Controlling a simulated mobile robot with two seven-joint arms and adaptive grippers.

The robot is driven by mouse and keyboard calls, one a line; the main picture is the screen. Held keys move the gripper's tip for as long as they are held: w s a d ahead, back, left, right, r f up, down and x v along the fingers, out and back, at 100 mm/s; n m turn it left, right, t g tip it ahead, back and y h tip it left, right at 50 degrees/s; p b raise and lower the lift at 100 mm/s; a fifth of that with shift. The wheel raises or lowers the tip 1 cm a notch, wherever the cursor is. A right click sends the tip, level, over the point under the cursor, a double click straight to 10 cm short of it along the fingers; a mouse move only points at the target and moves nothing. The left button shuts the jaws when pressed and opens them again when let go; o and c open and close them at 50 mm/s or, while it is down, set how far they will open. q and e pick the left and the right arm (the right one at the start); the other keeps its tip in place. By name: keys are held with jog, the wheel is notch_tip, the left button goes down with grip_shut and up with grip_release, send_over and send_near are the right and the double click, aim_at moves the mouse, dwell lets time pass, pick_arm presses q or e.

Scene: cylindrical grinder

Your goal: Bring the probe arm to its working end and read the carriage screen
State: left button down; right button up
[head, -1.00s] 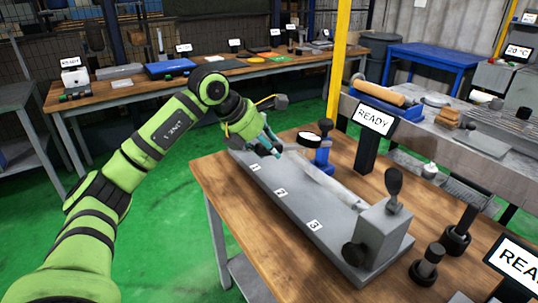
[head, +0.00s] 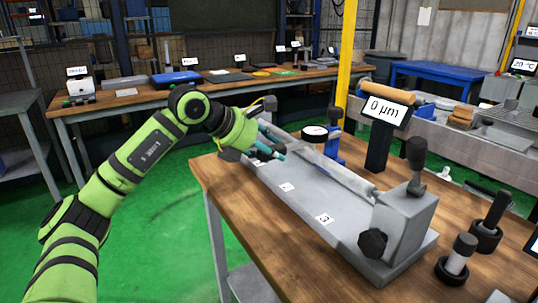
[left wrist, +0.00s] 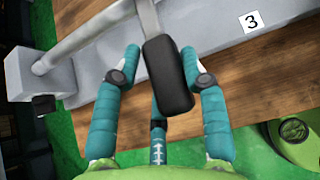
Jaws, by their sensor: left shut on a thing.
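The carriage screen (head: 387,108) stands on a dark post behind the grey bed and reads "0 µm". The probe arm (left wrist: 148,18) is a thin grey bar with a black grip (left wrist: 168,75) in the left wrist view. My left gripper (head: 270,146) is at the far left end of the bed, its teal fingers around the black grip and shut on it. In the left wrist view the gripper (left wrist: 161,58) has a finger on each side of the grip. The head view mostly hides the probe arm behind the fingers. My right gripper is out of view.
The grey bed (head: 280,205) carries number labels and a long light shaft (head: 340,170). A block with a lever (head: 405,215) stands at its right end. Dark cylinders (head: 457,260) stand at the right on the wooden table (head: 215,178).

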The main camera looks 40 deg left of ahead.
pick_arm(q)
jog(key=shift+f, duration=0.1)
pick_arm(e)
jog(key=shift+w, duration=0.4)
pick_arm(q)
jog(key=shift+d+f, duration=0.1)
jog(key=c, duration=0.7)
grip_release()
jog(key=shift+s+a+r, duration=0.2)
jog(key=shift+v, duration=5.65)
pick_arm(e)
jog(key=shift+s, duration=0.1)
